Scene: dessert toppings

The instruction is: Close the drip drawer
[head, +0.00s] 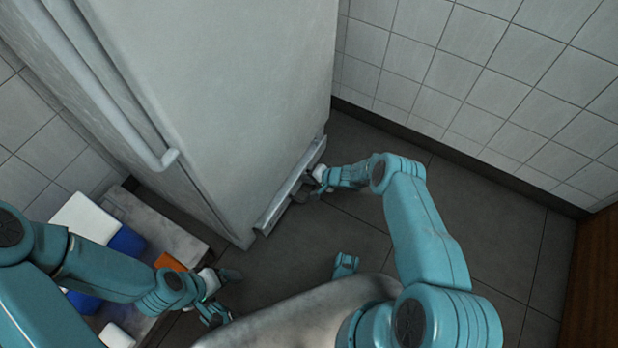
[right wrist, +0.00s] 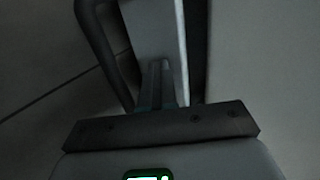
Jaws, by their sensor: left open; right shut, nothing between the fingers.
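The drip drawer (head: 274,211) is a long, low, pale front at the foot of the big light-grey fridge (head: 235,90). It appears to stand a little out from the fridge base. My right gripper (head: 302,192) is low at the outer face of this front, near its middle. In the right wrist view its fingers (right wrist: 161,84) are together with nothing between them, close to a pale edge and beside a dark curved bar (right wrist: 97,50), which looks like a handle. Contact cannot be told. My left gripper (head: 232,275) is open and empty, low at the left, away from the drawer.
A grey low platform (head: 170,228) with white and blue boxes (head: 128,240) and an orange item (head: 170,262) stands left of the fridge. Tiled walls (head: 470,80) close off the back. Dark floor (head: 480,225) is clear at the right.

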